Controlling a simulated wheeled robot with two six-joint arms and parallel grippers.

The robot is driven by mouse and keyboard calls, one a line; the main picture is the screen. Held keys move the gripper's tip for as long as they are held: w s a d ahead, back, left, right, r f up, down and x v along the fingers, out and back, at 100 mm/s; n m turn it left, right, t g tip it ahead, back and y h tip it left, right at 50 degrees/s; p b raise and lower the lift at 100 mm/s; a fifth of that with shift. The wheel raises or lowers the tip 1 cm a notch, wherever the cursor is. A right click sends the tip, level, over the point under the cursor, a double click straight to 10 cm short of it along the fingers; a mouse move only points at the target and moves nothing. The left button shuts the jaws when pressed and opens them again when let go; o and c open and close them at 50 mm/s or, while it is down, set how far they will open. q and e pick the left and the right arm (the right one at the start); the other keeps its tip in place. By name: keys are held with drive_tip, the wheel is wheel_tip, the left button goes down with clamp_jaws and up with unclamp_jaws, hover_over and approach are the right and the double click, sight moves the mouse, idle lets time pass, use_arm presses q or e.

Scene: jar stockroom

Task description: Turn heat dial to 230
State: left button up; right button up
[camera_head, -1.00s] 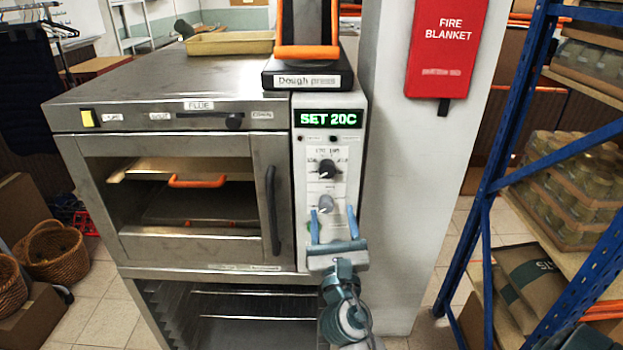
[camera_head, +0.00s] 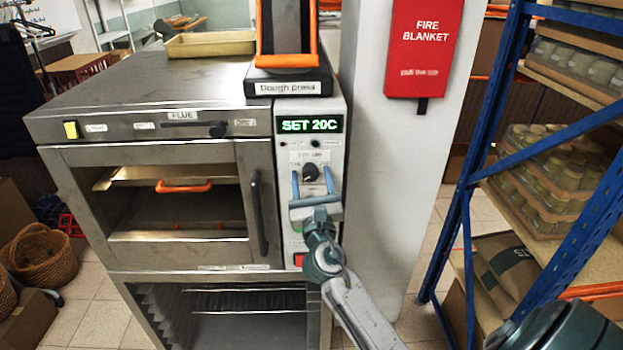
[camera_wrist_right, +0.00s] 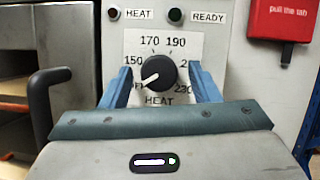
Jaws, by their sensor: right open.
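The heat dial (camera_head: 310,172) is a round black knob on the oven's control panel. In the right wrist view the heat dial (camera_wrist_right: 158,72) has a white pointer line aimed at the lower left, near OFF. Its scale plate (camera_wrist_right: 188,42) reads 150, 170, 190 and, at lower right, 230; one number is partly hidden by a finger. The green display (camera_head: 311,124) reads SET 20C. My right gripper (camera_head: 312,180) is open, its blue fingers on either side of the dial; I cannot tell whether they touch it. My left gripper is not in view.
The oven door handle (camera_head: 259,212) stands out left of the panel. A dough press (camera_head: 288,82) sits on top. A red fire blanket case (camera_head: 424,45) hangs on the pillar at right. A blue shelf rack (camera_head: 470,180) stands further right.

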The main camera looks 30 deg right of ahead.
drive_tip(key=c, duration=1)
